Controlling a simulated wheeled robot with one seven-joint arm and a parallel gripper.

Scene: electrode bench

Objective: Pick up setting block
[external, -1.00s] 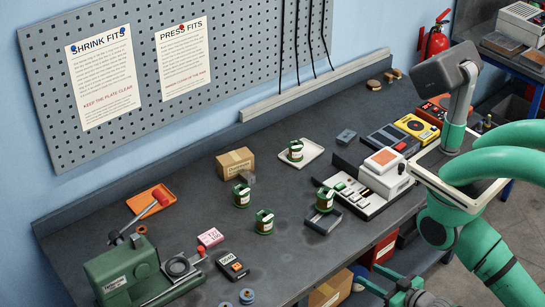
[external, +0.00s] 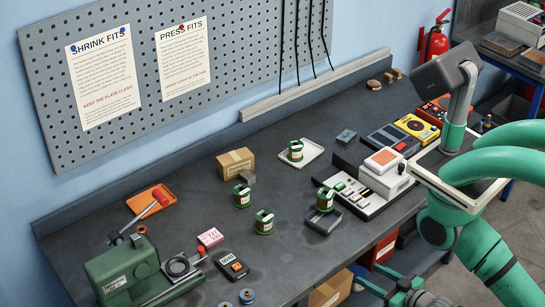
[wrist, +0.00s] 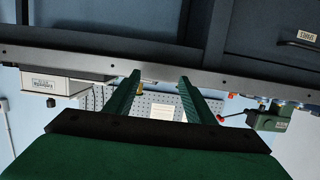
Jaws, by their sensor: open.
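No block is labelled as the setting block. A small grey block (external: 248,179) sits against the front of the cardboard box (external: 235,162). A dark flat block (external: 346,136) lies behind the white tray, and a larger dark block (external: 323,224) has a green-and-white spool on it. My gripper (external: 374,281) is at the bottom, in front of the bench edge and below its top, far from these blocks. In the wrist view my gripper (wrist: 159,78) has its two green fingers apart with nothing between them; the blocks do not show there.
Green-and-white spools (external: 265,222) stand mid-bench. A green press (external: 122,272) is front left, a white console (external: 385,180) right. The white tray (external: 316,148) holds a spool. The bench's front edge (wrist: 230,75) crosses the wrist view.

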